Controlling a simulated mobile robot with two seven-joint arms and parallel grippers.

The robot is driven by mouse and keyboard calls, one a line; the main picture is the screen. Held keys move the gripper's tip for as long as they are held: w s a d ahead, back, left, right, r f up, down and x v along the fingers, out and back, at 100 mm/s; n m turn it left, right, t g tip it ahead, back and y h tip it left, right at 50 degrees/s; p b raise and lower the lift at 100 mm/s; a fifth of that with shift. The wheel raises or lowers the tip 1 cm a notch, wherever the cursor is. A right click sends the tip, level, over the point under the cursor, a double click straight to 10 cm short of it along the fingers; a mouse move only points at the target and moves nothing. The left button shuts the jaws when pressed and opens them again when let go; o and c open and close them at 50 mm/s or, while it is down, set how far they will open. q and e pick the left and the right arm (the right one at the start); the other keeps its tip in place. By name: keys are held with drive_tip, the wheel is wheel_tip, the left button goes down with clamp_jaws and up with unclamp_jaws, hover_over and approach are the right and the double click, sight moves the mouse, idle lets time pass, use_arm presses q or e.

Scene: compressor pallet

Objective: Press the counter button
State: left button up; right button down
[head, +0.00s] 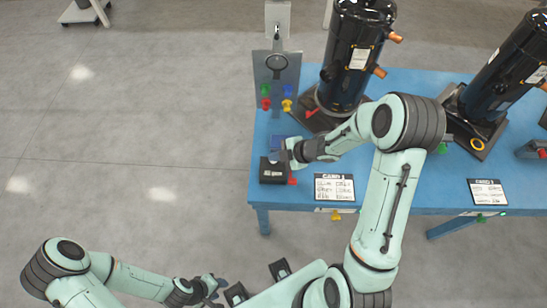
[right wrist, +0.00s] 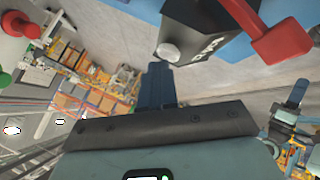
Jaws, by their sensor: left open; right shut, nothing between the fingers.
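The counter is a small black box (head: 271,172) with a white label, near the left edge of the blue table. In the right wrist view its dark body (right wrist: 205,40) shows a pale round button (right wrist: 168,52) and a red lever (right wrist: 272,32). My right gripper (head: 286,154) is shut and empty, just behind the box in the head view. In the right wrist view its fingertips (right wrist: 157,70) end close to the button; I cannot tell whether they touch it. My left gripper (head: 217,287) is open and empty, low over the floor, away from the table.
A grey panel (head: 277,76) with coloured knobs stands behind the counter. A black compressor (head: 352,60) stands right of it, and another (head: 505,65) farther right. A printed card (head: 334,187) lies at the front edge of the blue table (head: 400,199).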

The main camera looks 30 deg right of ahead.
use_arm(q)
drive_tip(key=shift+w+r, duration=0.1)
drive_tip(key=shift+r, duration=0.05)
use_arm(e)
drive_tip(key=shift+r, duration=0.1)
use_arm(q)
drive_tip(key=shift+w+r+p, duration=0.5)
drive_tip(key=shift+r+p, duration=0.2)
drive_tip(key=shift+r, duration=0.1)
use_arm(e)
drive_tip(key=shift+r, duration=0.8)
drive_tip(key=shift+r, duration=0.15)
drive_tip(key=shift+r, duration=0.25)
use_arm(q)
drive_tip(key=shift+t, duration=0.3)
drive_tip(key=w+r+p, duration=0.3)
drive_tip(key=w+r, duration=0.1)
drive_tip(key=shift+r, duration=0.2)
use_arm(e)
wheel_tip(320, 180, up, 4)
drive_tip(key=shift+w+r, duration=0.1)
use_arm(q)
drive_tip(key=shift+s, duration=0.1)
